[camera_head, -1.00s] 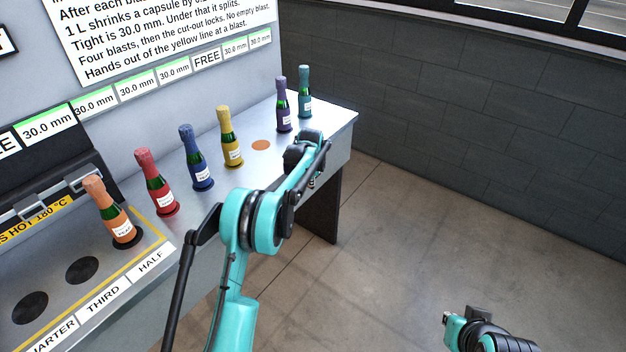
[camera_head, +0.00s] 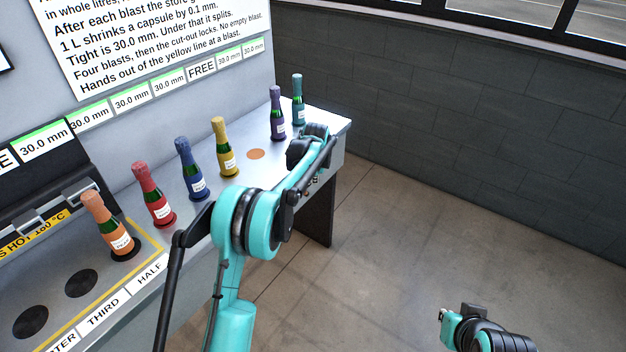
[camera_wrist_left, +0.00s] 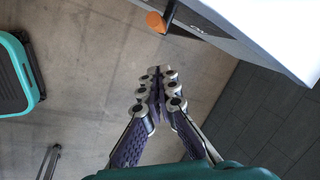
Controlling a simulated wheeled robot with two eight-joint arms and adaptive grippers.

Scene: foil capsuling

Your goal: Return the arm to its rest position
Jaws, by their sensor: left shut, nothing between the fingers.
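My left arm (camera_head: 240,235) reaches from the bottom of the head view up to its wrist (camera_head: 310,145), which is in front of the bench's right end. My left gripper (camera_wrist_left: 160,74) shows in the left wrist view. Its two purple-padded fingers meet at the tips, with nothing between them. In the head view the fingers are hidden or too small to make out. It is apart from the bottles. Part of my right arm (camera_head: 485,335) shows at the lower right of the head view; I cannot make out its gripper fingers.
The grey bench (camera_head: 335,135) holds orange (camera_head: 110,225), red (camera_head: 152,195), blue (camera_head: 192,170), yellow (camera_head: 224,148), purple (camera_head: 277,113) and teal (camera_head: 298,100) capped bottles. An orange disc (camera_head: 256,154) is bare. An orange-ended part (camera_wrist_left: 156,22) is ahead of the fingers. The floor (camera_head: 400,240) is clear.

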